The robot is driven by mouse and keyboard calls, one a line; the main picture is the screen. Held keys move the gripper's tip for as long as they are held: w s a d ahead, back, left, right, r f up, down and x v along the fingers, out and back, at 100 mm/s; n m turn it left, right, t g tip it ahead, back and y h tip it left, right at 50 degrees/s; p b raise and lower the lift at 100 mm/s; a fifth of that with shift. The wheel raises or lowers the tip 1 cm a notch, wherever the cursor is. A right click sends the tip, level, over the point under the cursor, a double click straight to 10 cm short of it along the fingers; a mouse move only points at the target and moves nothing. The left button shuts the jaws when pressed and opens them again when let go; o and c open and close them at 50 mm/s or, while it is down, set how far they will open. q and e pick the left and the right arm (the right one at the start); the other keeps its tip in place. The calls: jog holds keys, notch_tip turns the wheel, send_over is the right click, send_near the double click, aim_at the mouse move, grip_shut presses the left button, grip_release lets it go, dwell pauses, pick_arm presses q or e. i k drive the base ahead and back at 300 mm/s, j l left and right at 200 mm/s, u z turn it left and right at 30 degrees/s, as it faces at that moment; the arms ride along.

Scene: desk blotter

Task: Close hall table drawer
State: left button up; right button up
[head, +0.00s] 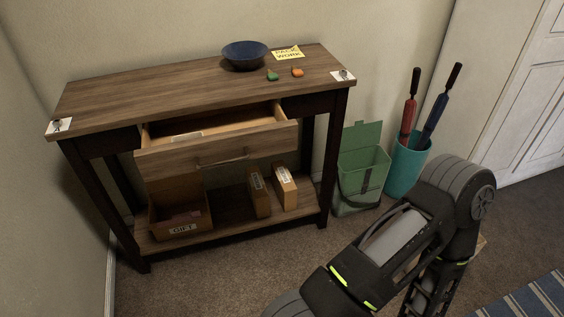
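The hall table (160,90) is dark wood with a drawer (220,148) in its front. The drawer is pulled well out, with its pale inside showing and a small whitish item (187,136) lying in it. A dark bar handle (222,160) runs across the middle of the drawer front. One of my arms crosses the lower right of the head view, to the right of the table and apart from the drawer. I make out no gripper fingers on it. My other arm does not show. Nothing of mine touches the drawer.
A blue bowl (245,54), a yellow note (288,53) and green (272,75) and orange (297,72) bits lie on top. An open box (180,213) and two upright boxes stand on the shelf below. A green bin (360,168) and teal umbrella holder (407,168) stand right. Floor in front is clear.

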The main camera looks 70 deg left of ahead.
aim_at(242, 133)
jog(key=u, duration=2.95)
